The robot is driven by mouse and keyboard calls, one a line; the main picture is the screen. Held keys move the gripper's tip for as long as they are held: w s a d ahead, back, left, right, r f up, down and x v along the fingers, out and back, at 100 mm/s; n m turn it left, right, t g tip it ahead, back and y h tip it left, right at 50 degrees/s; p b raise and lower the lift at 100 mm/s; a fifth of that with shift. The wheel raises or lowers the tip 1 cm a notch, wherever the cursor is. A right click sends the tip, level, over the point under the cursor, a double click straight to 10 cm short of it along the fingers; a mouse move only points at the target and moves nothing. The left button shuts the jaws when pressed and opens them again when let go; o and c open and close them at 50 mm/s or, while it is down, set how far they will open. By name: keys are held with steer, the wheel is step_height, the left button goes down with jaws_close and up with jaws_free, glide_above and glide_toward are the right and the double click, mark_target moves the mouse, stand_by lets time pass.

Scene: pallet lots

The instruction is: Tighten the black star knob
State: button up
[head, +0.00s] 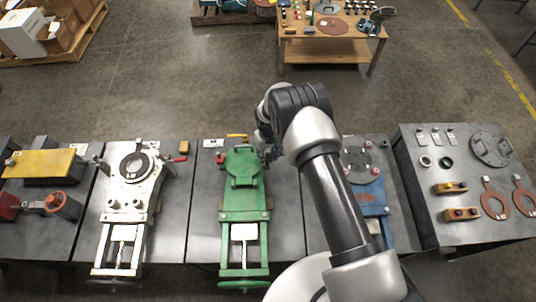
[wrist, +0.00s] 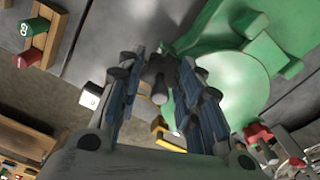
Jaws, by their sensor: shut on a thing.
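My gripper (wrist: 160,72) reaches in beside the green fixture (wrist: 225,85). Its two fingers are closed on a dark knob (wrist: 158,68), which looks like the black star knob; its lobes are mostly hidden between the fingertips. In the head view my gripper (head: 270,150) is at the right side of the top of the green fixture (head: 243,185), and my arm and the gripper hide the knob there.
A yellow-handled part (head: 237,136) lies behind the green fixture. A white fixture (head: 133,175) stands to the left and a blue fixture (head: 374,192) to the right, partly behind my arm. A grey table (head: 470,235) with rings and blocks is at far right.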

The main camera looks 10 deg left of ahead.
steer(key=c, duration=0.4)
steer(key=shift+o, duration=0.2)
steer(key=shift+f+m+b, duration=0.15)
steer(key=shift+m+b, duration=0.65)
steer(key=shift+b, duration=0.15)
steer(key=shift+m+b, duration=0.3)
steer(key=shift+m, duration=0.5)
steer(key=shift+r, duration=0.2)
steer(key=o, duration=1.1)
steer(key=shift+c, duration=0.2)
step_height(320, 180, up, 12)
